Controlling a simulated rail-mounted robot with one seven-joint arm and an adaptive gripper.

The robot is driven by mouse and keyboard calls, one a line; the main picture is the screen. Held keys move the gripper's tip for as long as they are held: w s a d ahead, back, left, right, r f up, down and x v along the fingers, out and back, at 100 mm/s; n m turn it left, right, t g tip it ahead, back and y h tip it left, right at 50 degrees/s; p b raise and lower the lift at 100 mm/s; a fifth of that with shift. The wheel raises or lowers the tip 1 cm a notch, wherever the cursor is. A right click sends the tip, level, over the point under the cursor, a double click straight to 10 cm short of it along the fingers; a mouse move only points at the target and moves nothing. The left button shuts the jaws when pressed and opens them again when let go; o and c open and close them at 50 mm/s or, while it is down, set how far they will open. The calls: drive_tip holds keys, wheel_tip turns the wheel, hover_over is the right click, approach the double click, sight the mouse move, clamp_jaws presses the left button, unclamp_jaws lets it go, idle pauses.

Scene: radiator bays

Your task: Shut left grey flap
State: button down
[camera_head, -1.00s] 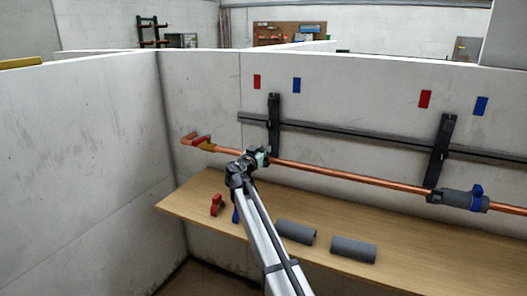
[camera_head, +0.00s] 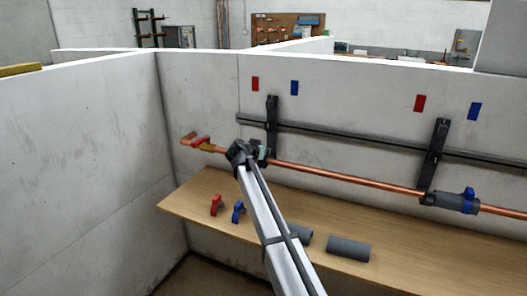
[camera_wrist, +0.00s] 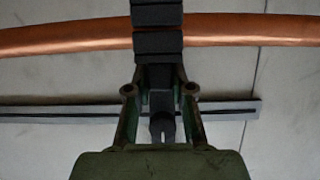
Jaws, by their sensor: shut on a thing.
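The left dark bracket (camera_head: 272,125) hangs from the wall rail down to the copper pipe (camera_head: 330,175). My gripper (camera_head: 263,152) is at the bracket's lower end, beside the pipe. In the wrist view my gripper (camera_wrist: 157,40) shows dark ridged finger parts crossing in front of the copper pipe (camera_wrist: 235,29), with green links behind them. It is shut on the left grey flap, which it mostly hides. I cannot tell the flap's exact angle. Part of a dark bracket (camera_wrist: 161,124) shows between the links.
The right bracket (camera_head: 437,155) stands near a grey sleeve with a blue clip (camera_head: 468,195). The wooden bench (camera_head: 185,205) carries a red clip (camera_head: 216,205), a blue clip (camera_head: 238,212) and grey tubes (camera_head: 348,249).

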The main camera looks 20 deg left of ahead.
drive_tip(key=c, duration=1)
unclamp_jaws()
drive_tip(key=shift+w, duration=0.1)
drive_tip(key=v, duration=1.2)
